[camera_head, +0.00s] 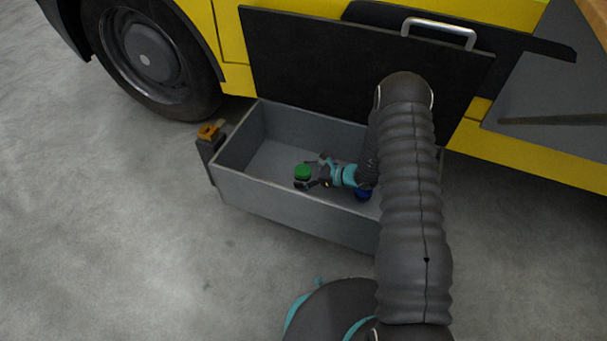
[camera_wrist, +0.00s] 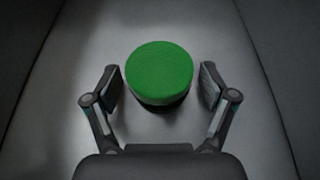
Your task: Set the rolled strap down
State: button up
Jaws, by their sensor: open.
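A green, round-topped roll (camera_wrist: 160,72), which looks like the rolled strap, is upright inside the grey box and shows a dark lower part. It also shows in the head view (camera_head: 303,171). My gripper (camera_wrist: 160,84) is open, with one finger on each side of the green roll. In the wrist view a gap shows between each finger and the roll. In the head view my gripper (camera_head: 311,172) is low inside the box. I cannot tell whether the roll's underside touches the box floor.
The grey open box (camera_head: 285,216) has raised walls around my gripper. A blue round thing (camera_head: 363,195) lies in it to the right, partly hidden by my arm. An orange-topped post (camera_head: 209,132) stands at its left. A black panel (camera_head: 320,65) of the yellow vehicle rises behind.

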jog(key=shift+d+r, duration=0.2)
jog(key=shift+r, duration=0.1)
jog(key=p+v, duration=0.1)
jog(key=v, duration=1)
jog(key=shift+s+d, duration=0.15)
jog(key=s+a+r+n+g+h, duration=0.1)
jog(key=s+r+n+g, duration=0.2)
jog(key=r, duration=0.5)
jog(key=s+a+r+n+h, duration=0.1)
jog(key=s+r+n, duration=0.35)
jog(key=r, duration=0.35)
jog(key=s+a+r+n+g+h, duration=0.1)
jog(key=s+r+n+g, duration=0.2)
jog(key=r, duration=0.5)
jog(key=s+d+r+n+t+h, duration=0.3)
jog(key=s+r+n, duration=0.3)
jog(key=s+r, duration=0.2)
jog(key=s+d+r+n+t+h, duration=0.3)
jog(key=s+r+n+h, duration=0.3)
jog(key=s, duration=0.5)
jog(key=shift+s+d+r+t, duration=0.15)
jog(key=shift+d+r+t, duration=0.15)
jog(key=shift+d+r, duration=0.6)
